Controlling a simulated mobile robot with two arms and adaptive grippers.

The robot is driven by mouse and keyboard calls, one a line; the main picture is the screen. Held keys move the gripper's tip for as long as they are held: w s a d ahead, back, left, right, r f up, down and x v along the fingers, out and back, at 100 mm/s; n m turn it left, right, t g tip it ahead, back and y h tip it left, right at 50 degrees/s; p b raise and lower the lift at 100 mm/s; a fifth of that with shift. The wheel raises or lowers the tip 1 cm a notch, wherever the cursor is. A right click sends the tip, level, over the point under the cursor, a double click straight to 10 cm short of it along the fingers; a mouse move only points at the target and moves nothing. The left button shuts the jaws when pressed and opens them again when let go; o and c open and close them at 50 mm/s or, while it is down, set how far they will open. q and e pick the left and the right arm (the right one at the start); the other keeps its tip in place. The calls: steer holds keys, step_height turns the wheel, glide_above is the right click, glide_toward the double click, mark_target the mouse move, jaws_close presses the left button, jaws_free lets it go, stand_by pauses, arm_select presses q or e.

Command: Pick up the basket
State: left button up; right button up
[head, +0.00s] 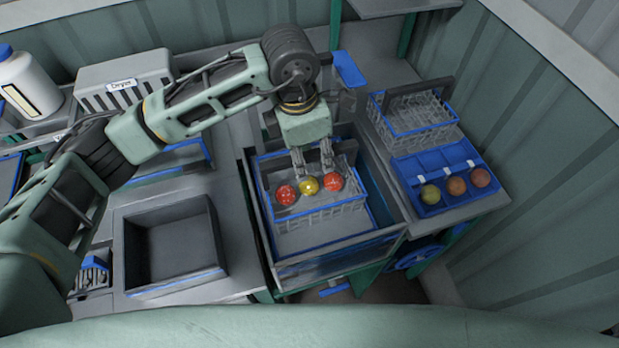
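A wire basket (318,211) with a blue rim sits inside a grey, blue-edged tank in the middle of the head view. Two red tomatoes (286,194) and a yellow one (308,185) between them show in a row at the basket. My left gripper (314,163) reaches down over the back part of this basket, just behind the tomatoes. Its fingers are apart from each other, but whether they hold the basket's handle is hidden. A second wire basket (411,124) with a blue rim and dark handle stands empty at the right. My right gripper is out of view.
The tank's front rim (340,250) and walls surround the first basket. A blue tray (462,197) with three tomatoes lies on the right counter. An empty grey bin (176,285) stands left of the tank. A white bottle (27,84) is at far left.

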arm_select(q)
steer(key=shift+c, duration=0.4)
jaws_close()
